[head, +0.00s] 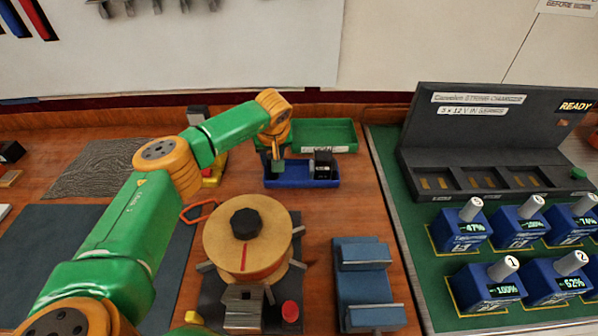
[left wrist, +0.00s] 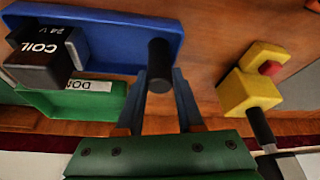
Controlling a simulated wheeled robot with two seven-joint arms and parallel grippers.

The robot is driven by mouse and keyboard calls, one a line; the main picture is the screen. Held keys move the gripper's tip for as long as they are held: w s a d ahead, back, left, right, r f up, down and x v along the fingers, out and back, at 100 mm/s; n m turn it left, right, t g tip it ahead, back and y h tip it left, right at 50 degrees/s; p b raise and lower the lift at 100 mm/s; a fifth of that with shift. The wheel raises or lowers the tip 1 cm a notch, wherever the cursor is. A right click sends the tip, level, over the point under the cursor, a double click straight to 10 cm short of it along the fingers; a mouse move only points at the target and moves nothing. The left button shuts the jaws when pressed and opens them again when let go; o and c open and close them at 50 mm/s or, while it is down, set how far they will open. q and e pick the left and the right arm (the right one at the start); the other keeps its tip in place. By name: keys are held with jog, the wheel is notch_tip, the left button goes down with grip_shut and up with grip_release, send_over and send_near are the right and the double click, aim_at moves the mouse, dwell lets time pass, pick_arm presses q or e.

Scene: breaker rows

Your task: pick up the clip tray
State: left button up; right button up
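No tray in view is legibly marked as the clip tray. A blue tray (head: 300,181) lies on the wooden bench with a black box at its right end; the tray also shows in the left wrist view (left wrist: 120,22). My left gripper (head: 276,165) points down over the tray's left part. In the left wrist view its fingers (left wrist: 162,85) stand apart, with a dark upright cylinder (left wrist: 160,65) between them at the tray. I see no clear contact. My right gripper is not in view.
The black box (left wrist: 40,52) reads COIL 24 V. A green tray (head: 342,128) with a white label sits just behind. A yellow block (left wrist: 240,90) stands beside the gripper. A wooden drum (head: 230,235) and blue fixture (head: 358,285) stand nearer; bare bench lies between.

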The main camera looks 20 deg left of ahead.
pick_arm(q)
grip_shut()
jog(key=shift+w, duration=0.1)
dwell(1.0)
